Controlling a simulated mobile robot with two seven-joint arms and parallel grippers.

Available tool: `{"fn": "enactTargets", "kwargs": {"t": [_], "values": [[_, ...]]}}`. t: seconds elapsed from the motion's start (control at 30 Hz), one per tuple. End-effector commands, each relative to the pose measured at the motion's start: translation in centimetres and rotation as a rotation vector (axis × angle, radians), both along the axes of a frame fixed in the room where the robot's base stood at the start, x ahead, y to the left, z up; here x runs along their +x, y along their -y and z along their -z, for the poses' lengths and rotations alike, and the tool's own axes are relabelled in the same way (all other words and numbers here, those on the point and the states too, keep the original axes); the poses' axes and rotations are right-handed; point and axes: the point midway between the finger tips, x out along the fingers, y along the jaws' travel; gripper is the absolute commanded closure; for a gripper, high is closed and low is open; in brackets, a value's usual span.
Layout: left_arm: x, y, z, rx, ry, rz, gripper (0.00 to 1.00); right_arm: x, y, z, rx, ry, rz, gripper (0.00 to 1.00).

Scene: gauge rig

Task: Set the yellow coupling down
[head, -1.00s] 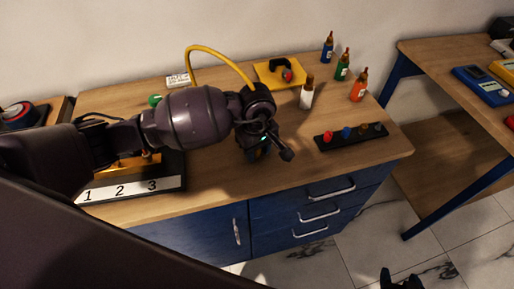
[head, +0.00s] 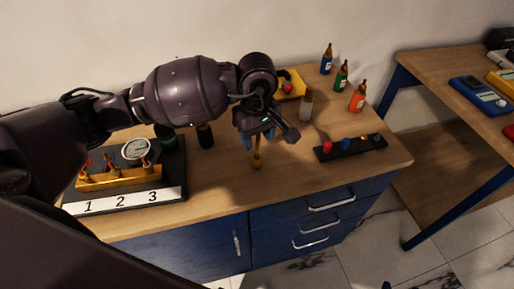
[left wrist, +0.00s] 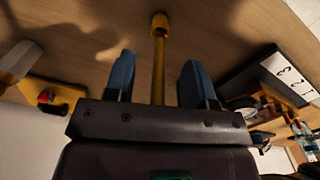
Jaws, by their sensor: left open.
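The yellow coupling (head: 257,161) is at the end of a thin yellow stem below my left gripper (head: 258,139), over the middle of the bench top. In the left wrist view the coupling (left wrist: 160,20) is beyond the fingertips, and its stem runs back between the two blue fingers. The left gripper (left wrist: 158,70) is open, with a gap on both sides of the stem. I cannot tell whether the coupling touches the wood. The rest of the yellow hose is hidden behind my arm. My right gripper does not show clearly.
The gauge rig (head: 177,192), numbered 1, 2, 3, stands left. A black strip with coloured knobs (head: 350,148) lies right. A yellow tray (head: 292,86) and several bottles, including an orange one (head: 358,98), stand behind. Bare wood surrounds the coupling.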

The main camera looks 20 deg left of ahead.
Motion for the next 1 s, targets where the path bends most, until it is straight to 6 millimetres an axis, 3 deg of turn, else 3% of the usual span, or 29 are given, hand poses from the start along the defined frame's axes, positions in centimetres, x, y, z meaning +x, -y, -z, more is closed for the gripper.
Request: {"fn": "enactTargets", "kwargs": {"t": [0.1, 0.3, 1.0], "values": [[0.0, 0.0, -1.5, 0.0, 0.003, 0.0, 0.5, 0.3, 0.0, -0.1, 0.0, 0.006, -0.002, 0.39], [0.0, 0.0, -2.6, 0.001, -0.001, -0.001, 0.5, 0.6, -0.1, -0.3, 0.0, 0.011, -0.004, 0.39], [0.0, 0.0, -2.6, 0.0, -0.001, 0.0, 0.5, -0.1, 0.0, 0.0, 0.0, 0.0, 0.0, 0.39]]}}
